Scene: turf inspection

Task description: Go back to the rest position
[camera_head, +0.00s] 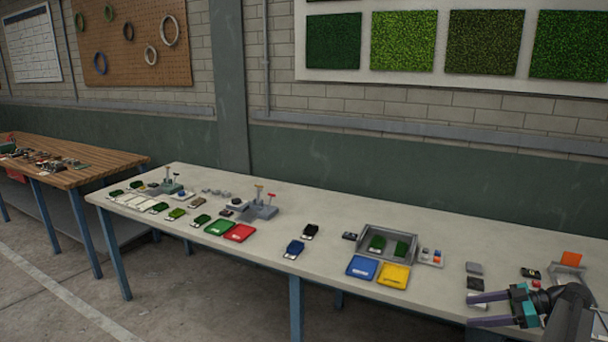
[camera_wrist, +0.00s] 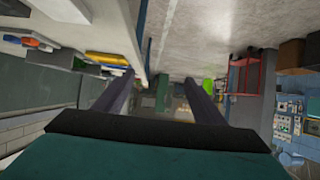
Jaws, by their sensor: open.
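My gripper (camera_head: 489,309) shows at the lower right of the head view, over the right end of the long pale table (camera_head: 330,232). Its two purple fingers point left and are apart, with nothing between them. In the wrist view my gripper (camera_wrist: 160,88) also shows both dark fingers spread and empty. The wrist view looks along the table's edge and the floor, with the scene turned over.
A grey bin (camera_head: 362,236) holds green samples. A blue tray (camera_head: 362,267), a yellow tray (camera_head: 394,275), a green tray (camera_head: 219,227) and a red tray (camera_head: 239,233) lie on the table. A wooden bench (camera_head: 100,160) stands left. The concrete floor (camera_head: 200,300) in front is clear.

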